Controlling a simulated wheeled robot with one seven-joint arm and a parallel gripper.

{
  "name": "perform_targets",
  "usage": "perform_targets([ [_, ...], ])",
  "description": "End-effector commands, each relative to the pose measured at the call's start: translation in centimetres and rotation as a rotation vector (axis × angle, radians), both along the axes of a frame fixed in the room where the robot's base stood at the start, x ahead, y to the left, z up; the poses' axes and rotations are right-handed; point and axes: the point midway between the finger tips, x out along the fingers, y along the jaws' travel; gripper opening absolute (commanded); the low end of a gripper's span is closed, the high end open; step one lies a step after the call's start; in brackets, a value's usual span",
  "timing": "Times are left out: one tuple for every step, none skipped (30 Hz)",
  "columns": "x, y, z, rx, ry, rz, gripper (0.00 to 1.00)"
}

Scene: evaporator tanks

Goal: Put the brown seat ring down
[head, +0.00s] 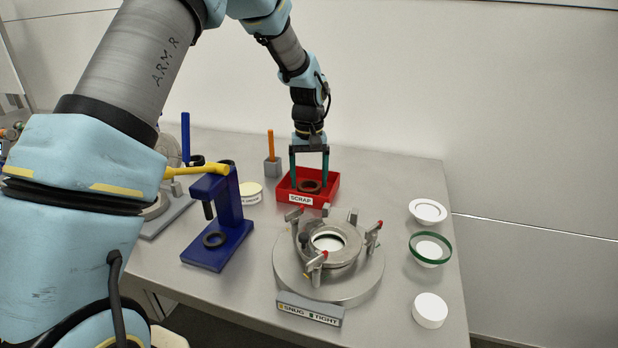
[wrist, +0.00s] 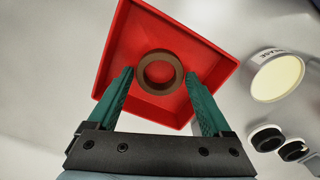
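The brown seat ring (head: 310,186) is in the red scrap tray (head: 332,189). In the wrist view the ring (wrist: 160,72) looks flat over the floor of the red tray (wrist: 212,62). My gripper (head: 309,178) points down into the tray with its two green fingers spread. In the wrist view my gripper (wrist: 160,76) has a fingertip on each side of the ring, with a narrow gap showing on both sides. Nothing is held between the fingers. How close the fingertips are to the tray floor is hard to tell.
A round metal fixture with red-tipped clamps (head: 330,255) stands in front of the tray. A blue press with a yellow handle (head: 228,215) is to the left. A grey block with an orange handle (head: 271,160) stands behind left. White round parts (head: 430,310) line the right.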

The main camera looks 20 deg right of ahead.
Motion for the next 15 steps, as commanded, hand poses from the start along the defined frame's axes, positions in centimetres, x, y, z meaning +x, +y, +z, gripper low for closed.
perform_targets([
  [0.0,0.0,0.0,0.000,0.000,0.000,0.90],
  [0.0,0.0,0.0,0.000,0.000,0.000,0.94],
  [0.0,0.0,0.0,0.000,0.000,0.000,0.98],
  [0.0,0.0,0.0,0.000,0.000,0.000,1.00],
  [0.0,0.0,0.0,0.000,0.000,0.000,1.00],
  [0.0,0.0,0.0,0.000,0.000,0.000,1.00],
  [0.0,0.0,0.0,0.000,0.000,0.000,1.00],
  [0.0,0.0,0.0,0.000,0.000,0.000,1.00],
  [0.0,0.0,0.0,0.000,0.000,0.000,1.00],
  [0.0,0.0,0.1,0.000,0.000,0.000,1.00],
  [0.0,0.0,0.1,0.000,0.000,0.000,1.00],
  [0.0,0.0,0.3,0.000,0.000,0.000,1.00],
  [0.0,0.0,0.6,-0.001,-0.001,0.000,1.00],
  [0.0,0.0,0.7,-0.002,-0.002,0.000,1.00],
  [0.1,-0.1,1.0,-0.002,-0.002,0.000,1.00],
])
